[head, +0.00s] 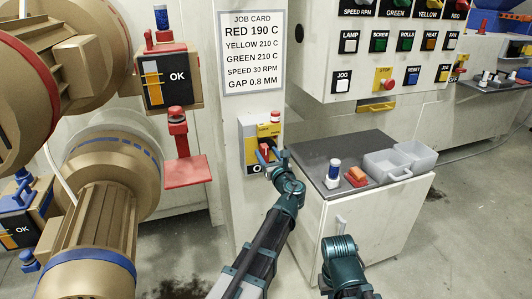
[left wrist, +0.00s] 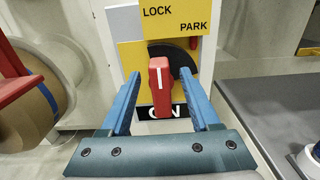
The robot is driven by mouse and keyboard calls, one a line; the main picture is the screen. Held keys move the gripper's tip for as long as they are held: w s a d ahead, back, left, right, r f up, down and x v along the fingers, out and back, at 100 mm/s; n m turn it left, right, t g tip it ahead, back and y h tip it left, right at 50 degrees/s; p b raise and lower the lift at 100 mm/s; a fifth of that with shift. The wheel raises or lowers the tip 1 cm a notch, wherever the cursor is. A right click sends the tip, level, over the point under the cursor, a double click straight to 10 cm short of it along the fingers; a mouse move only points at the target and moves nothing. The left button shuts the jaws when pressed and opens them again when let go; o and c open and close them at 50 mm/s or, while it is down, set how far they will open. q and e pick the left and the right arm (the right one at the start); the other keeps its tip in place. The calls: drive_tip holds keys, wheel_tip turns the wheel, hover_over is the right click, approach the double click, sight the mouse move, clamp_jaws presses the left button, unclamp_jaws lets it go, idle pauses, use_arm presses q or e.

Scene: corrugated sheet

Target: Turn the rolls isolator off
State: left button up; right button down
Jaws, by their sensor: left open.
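The rolls isolator (head: 247,126) is a grey and yellow box on the pale post below the job card. Its red handle (left wrist: 161,85) stands upright on a black dial (left wrist: 184,62) in the left wrist view, with a white line on its face. A black label reading ON, partly hidden, lies just below the handle. My left gripper (left wrist: 161,78) is open, one blue finger on each side of the handle, with visible gaps. In the head view my left gripper (head: 266,155) is at the box front. My right arm shows at the lower right; its fingers are not visible.
A button panel (head: 390,50) hangs above.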

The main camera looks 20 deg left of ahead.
use_arm(q)
drive_tip(key=shift+w+a, duration=0.4)
drive_tip(key=shift+w, duration=0.15)
clamp_jaws()
